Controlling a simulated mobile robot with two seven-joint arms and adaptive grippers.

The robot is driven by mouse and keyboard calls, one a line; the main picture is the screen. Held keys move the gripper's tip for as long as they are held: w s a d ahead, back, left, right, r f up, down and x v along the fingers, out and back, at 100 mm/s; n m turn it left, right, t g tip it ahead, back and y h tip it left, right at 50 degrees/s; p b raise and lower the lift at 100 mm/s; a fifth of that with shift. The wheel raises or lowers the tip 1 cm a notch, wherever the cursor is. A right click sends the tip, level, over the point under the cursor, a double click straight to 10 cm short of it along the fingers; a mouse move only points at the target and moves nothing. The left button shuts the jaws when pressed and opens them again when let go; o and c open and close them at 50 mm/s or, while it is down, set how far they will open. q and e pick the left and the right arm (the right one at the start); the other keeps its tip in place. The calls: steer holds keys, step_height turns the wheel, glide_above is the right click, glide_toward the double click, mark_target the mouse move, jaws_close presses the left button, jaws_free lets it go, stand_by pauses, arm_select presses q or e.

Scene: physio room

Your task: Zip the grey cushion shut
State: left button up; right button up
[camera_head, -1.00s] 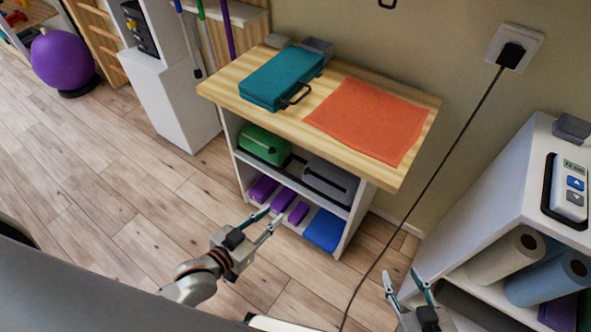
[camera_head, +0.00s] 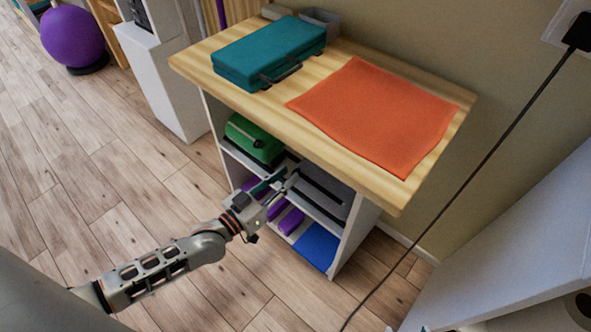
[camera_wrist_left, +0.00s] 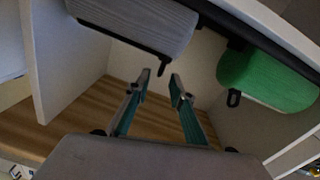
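The grey cushion (camera_head: 328,190) lies on the upper shelf of the wooden-topped unit, partly hidden by the tabletop. In the left wrist view the grey cushion (camera_wrist_left: 140,25) shows at the upper left, with a dark edge and a small dark tab (camera_wrist_left: 163,66) hanging from it. My left gripper (camera_head: 284,178) is at the front of the shelf, between the green cushion and the grey one. In the left wrist view my left gripper (camera_wrist_left: 160,80) is open, its fingers apart with nothing between them. Of my right gripper, at most small tips show at the bottom edge.
A green cushion (camera_head: 252,135) lies left of the grey one, with its own dark tab (camera_wrist_left: 233,97). Purple items and a blue item (camera_head: 316,246) are on the shelf below. The tabletop (camera_head: 195,68) overhangs, carrying a teal case (camera_head: 268,52) and an orange cloth (camera_head: 380,115). A cable crosses right.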

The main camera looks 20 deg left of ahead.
mark_target(294, 171)
arm_select(q)
steer(key=shift+b+x, duration=0.3)
steer(key=shift+x, duration=1.5)
arm_select(e)
steer(key=shift+w+a+r, duration=0.2)
steer(key=shift+a+r, duration=0.1)
arm_select(q)
steer(key=shift+f, duration=0.1)
